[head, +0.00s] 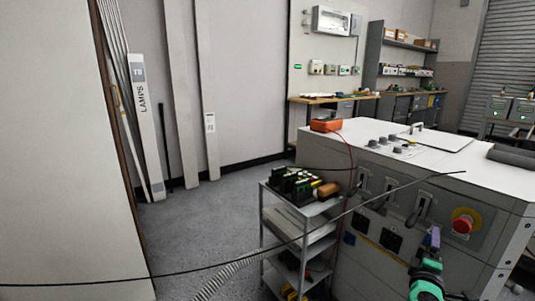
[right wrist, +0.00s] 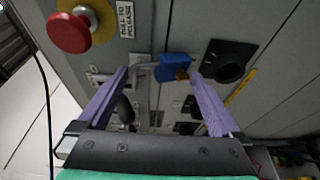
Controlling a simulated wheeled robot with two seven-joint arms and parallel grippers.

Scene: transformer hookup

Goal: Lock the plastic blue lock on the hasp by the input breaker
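The blue plastic lock (right wrist: 174,66) shows in the right wrist view, with its grey shackle reaching left toward grey metal hardware (right wrist: 98,77) on the panel. I cannot tell whether the shackle passes through a hasp or is closed. My right gripper (right wrist: 160,74) has its purple fingers spread, with the lock between and beyond the tips, nearer the right finger. Contact is unclear. In the head view my right gripper (head: 431,240) is at the cabinet front, below a breaker handle (head: 424,207). The lock is not clear there. My left gripper is not in view.
A red stop button (head: 465,221) sticks out of the cabinet near the right gripper. A shelf cart (head: 300,220) stands left of the cabinet. A dark cable crosses the head view.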

